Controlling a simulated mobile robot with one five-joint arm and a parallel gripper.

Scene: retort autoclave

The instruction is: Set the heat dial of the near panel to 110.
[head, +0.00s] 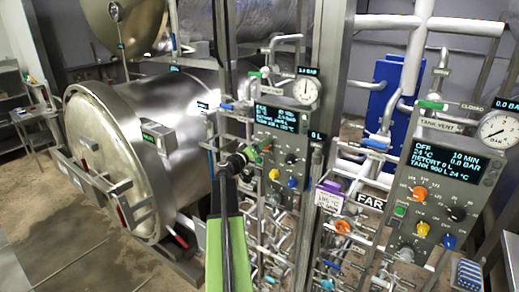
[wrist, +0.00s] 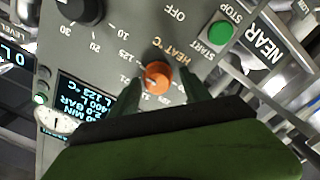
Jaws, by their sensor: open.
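The orange heat dial (wrist: 157,76) shows in the wrist view on the grey near panel (wrist: 125,58), under upside-down "HEAT °C" lettering. A "NEAR" plate (wrist: 263,47) marks this panel. My gripper (wrist: 160,87) is open, one dark green finger on each side of the dial; I cannot tell whether they touch it. The fingers partly hide the scale around the dial, and its pointer setting is too small to read. In the head view my gripper (head: 248,154) is at the near panel (head: 293,143), whose heat dial is hidden behind it.
A green start button (wrist: 219,33) and a black timer knob (wrist: 77,8) are near the dial. The lit display (wrist: 82,100) is beside it. In the head view the far panel (head: 405,150) stands right, with its own orange dial (head: 419,194). Pipes and valves crowd below both panels.

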